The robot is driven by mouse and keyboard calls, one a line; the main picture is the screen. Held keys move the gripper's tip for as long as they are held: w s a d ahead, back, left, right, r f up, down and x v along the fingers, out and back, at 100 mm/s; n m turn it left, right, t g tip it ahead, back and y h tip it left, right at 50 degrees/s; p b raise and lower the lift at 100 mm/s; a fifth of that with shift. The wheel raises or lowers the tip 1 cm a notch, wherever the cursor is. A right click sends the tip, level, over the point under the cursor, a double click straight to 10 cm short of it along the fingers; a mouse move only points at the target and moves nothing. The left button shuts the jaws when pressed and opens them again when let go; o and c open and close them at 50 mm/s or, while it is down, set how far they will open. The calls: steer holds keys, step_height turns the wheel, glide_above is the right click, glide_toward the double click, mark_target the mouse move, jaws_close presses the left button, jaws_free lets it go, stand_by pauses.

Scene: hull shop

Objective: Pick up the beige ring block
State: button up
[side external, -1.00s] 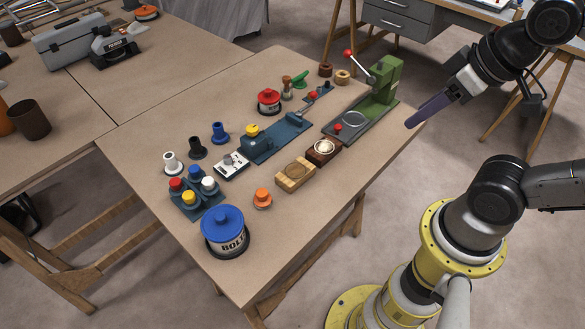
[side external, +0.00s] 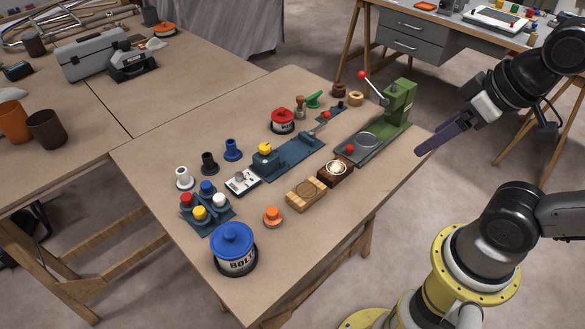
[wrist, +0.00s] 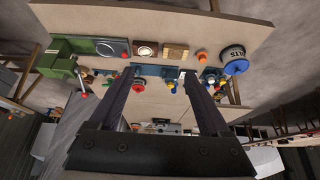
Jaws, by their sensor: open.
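The beige ring block (side external: 356,98) is a small tan ring with a dark hole. It sits on the table near its far edge in the side view, beside a similar dark brown ring (side external: 339,89). I cannot pick it out clearly in the wrist view. My gripper (side external: 420,152) is in the air off the table's right edge, to the right of and well apart from the ring. In the wrist view my gripper (wrist: 158,74) has its two long dark fingers wide apart, with nothing held between them.
A green press (side external: 399,103) with a red-knobbed lever stands between my gripper and the ring. The table's front right is bare.

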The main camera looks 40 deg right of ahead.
steer(key=shift+o, duration=1.1)
